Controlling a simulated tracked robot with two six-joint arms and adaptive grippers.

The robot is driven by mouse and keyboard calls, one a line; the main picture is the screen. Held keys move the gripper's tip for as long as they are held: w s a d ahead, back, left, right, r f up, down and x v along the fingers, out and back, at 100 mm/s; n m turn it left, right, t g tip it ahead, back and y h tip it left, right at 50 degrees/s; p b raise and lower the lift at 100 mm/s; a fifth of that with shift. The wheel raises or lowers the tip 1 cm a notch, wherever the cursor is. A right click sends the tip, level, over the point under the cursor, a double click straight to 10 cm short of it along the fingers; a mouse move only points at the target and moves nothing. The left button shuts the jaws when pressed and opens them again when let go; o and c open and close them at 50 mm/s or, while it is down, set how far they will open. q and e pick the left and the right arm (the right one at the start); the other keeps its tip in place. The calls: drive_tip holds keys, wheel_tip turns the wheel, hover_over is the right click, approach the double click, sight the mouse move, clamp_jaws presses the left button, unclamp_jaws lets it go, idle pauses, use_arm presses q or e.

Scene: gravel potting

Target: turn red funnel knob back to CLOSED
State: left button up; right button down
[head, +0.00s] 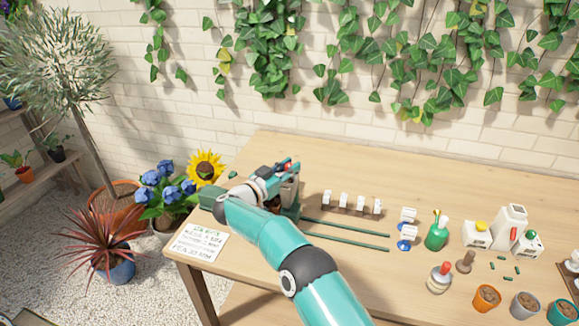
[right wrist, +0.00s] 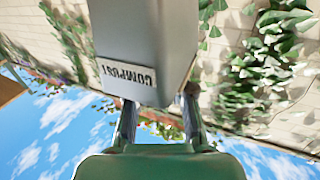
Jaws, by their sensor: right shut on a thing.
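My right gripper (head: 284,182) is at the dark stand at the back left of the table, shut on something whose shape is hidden. In the right wrist view its two fingers (right wrist: 159,106) meet the edge of a grey box-like hopper (right wrist: 150,40) with an upside-down COMPOST label. A small red part (head: 287,161) shows on top of the stand beside the gripper. I cannot tell whether it is the knob, or which way the knob points. My left gripper is in neither view.
A written card (head: 197,243) lies at the left edge. Bottles (head: 510,225) and filled pots (head: 524,304) stand at the right. The table's front middle is partly clear.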

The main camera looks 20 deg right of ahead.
drive_tip(key=shift+r, duration=0.15)
drive_tip(key=c, duration=1)
unclamp_jaws()
drive_tip(key=v, duration=1.2)
drive_tip(key=shift+w, duration=0.1)
